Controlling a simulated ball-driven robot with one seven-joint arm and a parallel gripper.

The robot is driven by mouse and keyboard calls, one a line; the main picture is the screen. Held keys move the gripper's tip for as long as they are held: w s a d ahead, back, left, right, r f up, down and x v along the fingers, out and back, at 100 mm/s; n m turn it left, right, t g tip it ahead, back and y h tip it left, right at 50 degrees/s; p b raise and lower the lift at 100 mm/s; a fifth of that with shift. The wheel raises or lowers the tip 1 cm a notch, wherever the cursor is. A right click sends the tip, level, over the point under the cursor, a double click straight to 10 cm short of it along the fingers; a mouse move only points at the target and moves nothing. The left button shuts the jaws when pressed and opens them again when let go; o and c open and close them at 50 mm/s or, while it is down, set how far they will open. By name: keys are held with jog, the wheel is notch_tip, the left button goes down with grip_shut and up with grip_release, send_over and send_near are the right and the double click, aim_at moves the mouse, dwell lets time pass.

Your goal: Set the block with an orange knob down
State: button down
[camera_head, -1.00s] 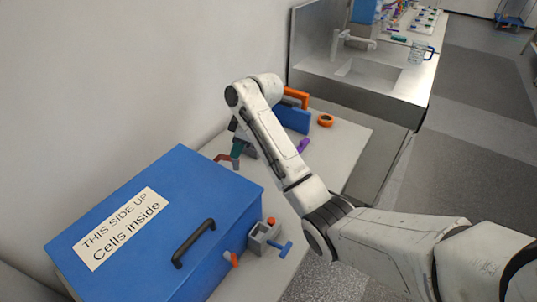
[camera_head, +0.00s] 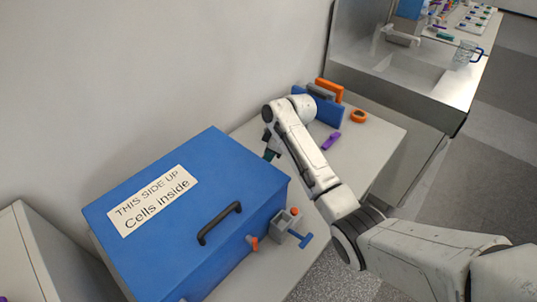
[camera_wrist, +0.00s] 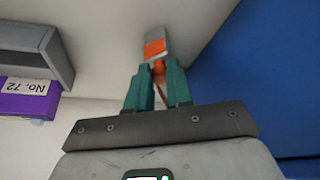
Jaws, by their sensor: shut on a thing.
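In the wrist view my gripper (camera_wrist: 158,71) has green fingers shut on the orange knob (camera_wrist: 158,66). The grey block with an orange face (camera_wrist: 155,46) extends beyond the fingertips. In the head view my gripper (camera_head: 269,147) is behind the blue box's far edge, at the wall side of the grey table (camera_head: 365,155). The held block is hidden in the head view. I cannot tell whether it touches the table.
The blue box (camera_head: 180,245) with a black handle fills the front of the table. A grey holder (camera_head: 279,227) with a blue T-shaped part stands beside it. Table between is clear.

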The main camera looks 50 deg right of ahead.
jog(key=c, duration=1)
grip_release()
jog(key=v, duration=1.2)
jog(key=shift+s+r, duration=0.1)
